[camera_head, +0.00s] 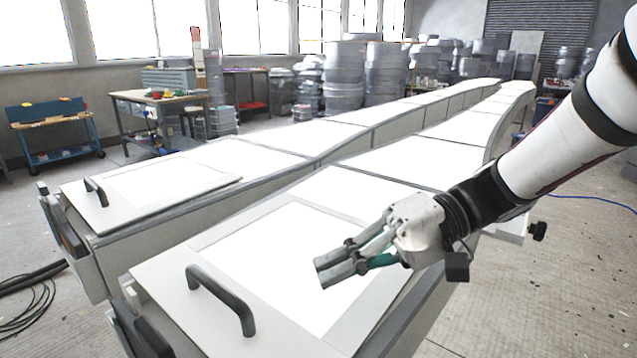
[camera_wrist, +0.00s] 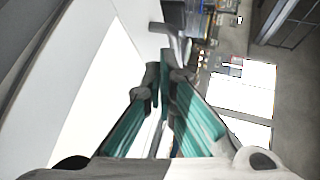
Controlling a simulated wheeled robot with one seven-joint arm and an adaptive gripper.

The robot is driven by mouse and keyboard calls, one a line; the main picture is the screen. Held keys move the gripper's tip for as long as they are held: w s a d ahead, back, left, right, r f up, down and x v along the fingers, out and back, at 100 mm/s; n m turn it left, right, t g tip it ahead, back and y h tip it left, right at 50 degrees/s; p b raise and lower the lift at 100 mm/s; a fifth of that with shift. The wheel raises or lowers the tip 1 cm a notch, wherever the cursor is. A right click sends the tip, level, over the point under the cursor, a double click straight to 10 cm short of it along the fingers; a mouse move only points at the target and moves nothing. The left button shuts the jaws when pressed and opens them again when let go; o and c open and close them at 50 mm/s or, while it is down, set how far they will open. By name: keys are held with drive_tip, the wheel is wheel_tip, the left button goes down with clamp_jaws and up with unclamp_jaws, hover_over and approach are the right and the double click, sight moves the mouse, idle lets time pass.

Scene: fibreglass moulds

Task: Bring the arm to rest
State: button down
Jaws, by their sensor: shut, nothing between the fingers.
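My gripper (camera_head: 333,268) is at the end of my white arm, which comes in from the right in the head view. It hangs over the near mould (camera_head: 168,270), to the right of that mould's black handle (camera_head: 222,297), and looks apart from it. Its fingers are shut with nothing held. In the wrist view the fingertips of my gripper (camera_wrist: 160,75) are together, with green pads along the fingers.
A second long mould (camera_head: 150,207) with a black handle (camera_head: 95,191) lies to the left. A workbench (camera_head: 160,98), a blue cart (camera_head: 50,125) and stacked drums (camera_head: 385,70) stand behind. Black cables (camera_head: 30,310) lie on the floor at left. Open floor (camera_head: 570,260) is at right.

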drive_tip(key=s+d+h, duration=0.1)
drive_tip(key=s+h, duration=0.1)
drive_tip(key=s, duration=0.2)
drive_tip(key=s+d+f+h, duration=0.1)
drive_tip(key=s+d+h, duration=0.1)
drive_tip(key=s, duration=0.1)
drive_tip(key=s+d+f+h, duration=0.1)
drive_tip(key=s+d+h, duration=0.1)
drive_tip(key=s, duration=0.2)
drive_tip(key=shift+s+f+m+h, duration=0.2)
drive_tip(key=shift+s+m+h, duration=0.1)
drive_tip(key=shift+m, duration=0.1)
drive_tip(key=s+d+f+m+t+h, duration=0.3)
drive_tip(key=s+d+h, duration=0.35)
drive_tip(key=d, duration=0.55)
wheel_tip(320, 180, up, 18)
drive_tip(key=t+p, duration=0.4)
drive_tip(key=p, duration=1.2)
drive_tip(key=shift+r+n, duration=0.25)
drive_tip(key=shift+n, duration=0.05)
drive_tip(key=shift+h, duration=0.25)
